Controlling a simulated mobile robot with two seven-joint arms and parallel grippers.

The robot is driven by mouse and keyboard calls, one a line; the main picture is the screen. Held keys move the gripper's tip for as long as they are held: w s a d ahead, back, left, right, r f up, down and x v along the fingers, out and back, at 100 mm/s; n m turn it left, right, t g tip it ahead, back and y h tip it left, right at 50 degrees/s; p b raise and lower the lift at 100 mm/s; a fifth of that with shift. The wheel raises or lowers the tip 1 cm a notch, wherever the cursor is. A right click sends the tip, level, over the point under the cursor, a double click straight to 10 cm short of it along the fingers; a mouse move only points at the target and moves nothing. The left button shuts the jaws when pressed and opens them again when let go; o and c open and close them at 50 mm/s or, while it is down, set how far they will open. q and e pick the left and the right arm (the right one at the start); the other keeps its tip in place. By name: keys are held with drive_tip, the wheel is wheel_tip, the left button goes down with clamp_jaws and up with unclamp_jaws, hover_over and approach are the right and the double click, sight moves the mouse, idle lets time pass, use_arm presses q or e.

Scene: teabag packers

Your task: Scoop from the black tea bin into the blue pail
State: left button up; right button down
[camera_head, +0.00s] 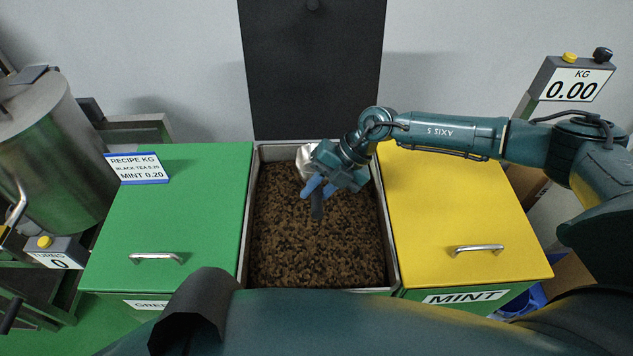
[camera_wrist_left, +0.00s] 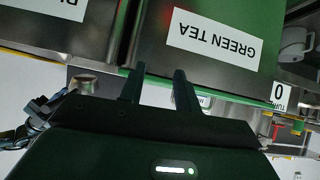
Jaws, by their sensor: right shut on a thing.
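The black tea bin (camera_head: 393,262) stands open in the head view, filled with brown-black leaves, its dark lid (camera_head: 312,75) raised behind it. My right gripper (camera_head: 318,190) is over the back half of the bin, its blue fingers shut on a scoop. The scoop's silver bowl (camera_head: 304,160) shows behind the gripper and its dark handle (camera_head: 317,207) points toward the front. I cannot tell whether the bowl holds tea. A blue pail (camera_head: 534,299) shows in part at the lower right, beyond the yellow bin. My left gripper (camera_wrist_left: 158,78) is open and empty near the green tea bin's label.
A closed green bin (camera_head: 200,215) stands left of the tea, a closed yellow mint bin (camera_head: 450,205) right, both with handles. A scale display (camera_head: 572,84) reads 0.00 at the upper right. A steel drum (camera_head: 55,150) stands far left.

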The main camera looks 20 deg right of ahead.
use_arm(q)
drive_tip(key=f+b, duration=0.1)
drive_tip(key=b, duration=0.3)
drive_tip(key=d+f+t+h+b, duration=0.1)
drive_tip(key=f+b, duration=0.1)
drive_tip(key=b, duration=0.3)
drive_tip(key=d+f+t+b, duration=0.1)
drive_tip(key=b, duration=0.4)
drive_tip(key=shift+w+f+n+h, duration=0.3)
drive_tip(key=shift+w+f+n, duration=0.1)
idle(0.4)
